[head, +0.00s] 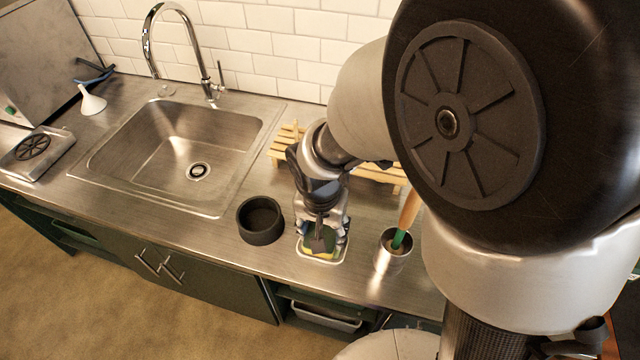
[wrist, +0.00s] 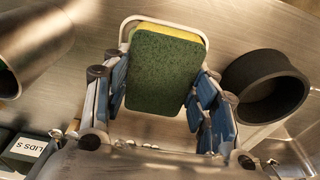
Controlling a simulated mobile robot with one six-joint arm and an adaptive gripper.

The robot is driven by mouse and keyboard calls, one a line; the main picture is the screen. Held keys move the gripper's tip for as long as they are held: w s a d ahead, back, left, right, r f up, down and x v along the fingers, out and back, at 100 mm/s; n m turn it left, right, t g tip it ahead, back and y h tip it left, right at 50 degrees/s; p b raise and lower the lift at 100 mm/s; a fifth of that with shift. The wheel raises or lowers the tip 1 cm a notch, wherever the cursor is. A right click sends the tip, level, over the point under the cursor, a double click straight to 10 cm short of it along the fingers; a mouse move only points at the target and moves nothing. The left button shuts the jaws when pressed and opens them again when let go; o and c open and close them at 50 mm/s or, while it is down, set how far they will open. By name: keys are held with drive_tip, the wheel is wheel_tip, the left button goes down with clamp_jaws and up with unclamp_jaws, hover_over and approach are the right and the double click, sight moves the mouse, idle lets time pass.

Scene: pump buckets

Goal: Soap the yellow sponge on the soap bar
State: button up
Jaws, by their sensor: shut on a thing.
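The yellow sponge (head: 308,252) has a dark green scouring side and is in my gripper (head: 321,238). In the wrist view the sponge (wrist: 166,70) shows its green face, with a yellow edge along the top, between the blue finger pads of my gripper (wrist: 160,88). My gripper is shut on it. The sponge is over or inside a small white-rimmed dish (head: 337,260), whose rim also shows in the wrist view (wrist: 124,33). I cannot see the soap bar; the sponge and gripper cover most of the dish. Whether the sponge touches anything below is unclear.
A round black bowl (head: 260,222) stands just left of the dish. A metal cup (head: 392,254) with a green-and-wood handled tool stands right. A wooden rack (head: 380,177) is behind. The sink (head: 180,150) lies left. The counter's front edge is close to the dish.

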drive_tip(key=shift+s+f+b, duration=0.1)
drive_tip(key=shift+f+b, duration=0.45)
drive_tip(key=shift+f, duration=0.05)
idle(1.5)
drive_tip(key=shift+r+p, duration=2.85)
drive_tip(key=shift+r, duration=0.75)
